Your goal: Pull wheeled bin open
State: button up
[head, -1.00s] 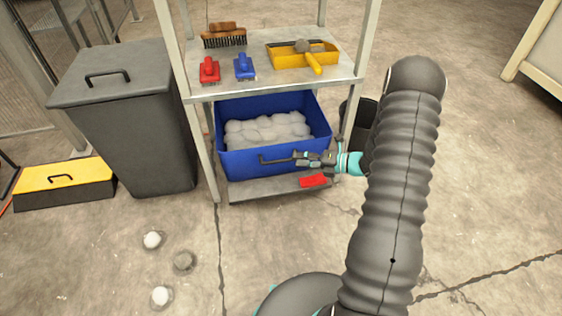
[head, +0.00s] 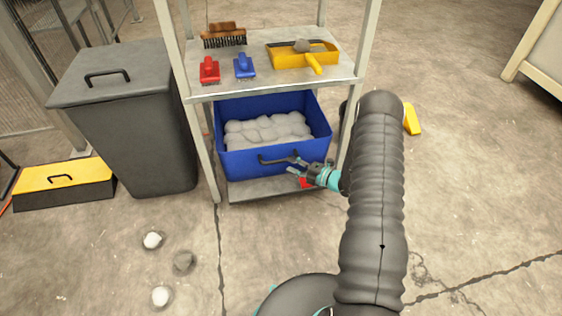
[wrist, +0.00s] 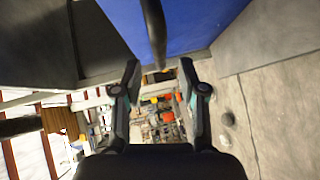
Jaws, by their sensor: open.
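The blue bin (head: 240,163), filled with white fluffy stuffing (head: 265,128), sits on the lower shelf of the metal rack. A dark bar handle (head: 275,159) is on its front face; no wheels can be made out. My gripper (head: 294,167) is open at the right end of this handle, coming from the right. In the wrist view the blue bin wall (wrist: 205,25) fills the top, and the handle (wrist: 154,35) runs down toward the gap between my open fingers (wrist: 158,70). I cannot tell whether they touch it.
The metal rack (head: 272,88) holds brushes and a yellow scoop (head: 290,58) on its upper shelf. A grey lidded bin (head: 135,130) stands at left by a yellow-topped box (head: 65,175). Stuffing balls (head: 152,240) lie on the floor. A red item (head: 305,183) is partly hidden.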

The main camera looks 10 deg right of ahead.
aim_at(281, 160)
jog(key=shift+x, duration=2.65)
jog(key=shift+c, duration=0.2)
grip_shut()
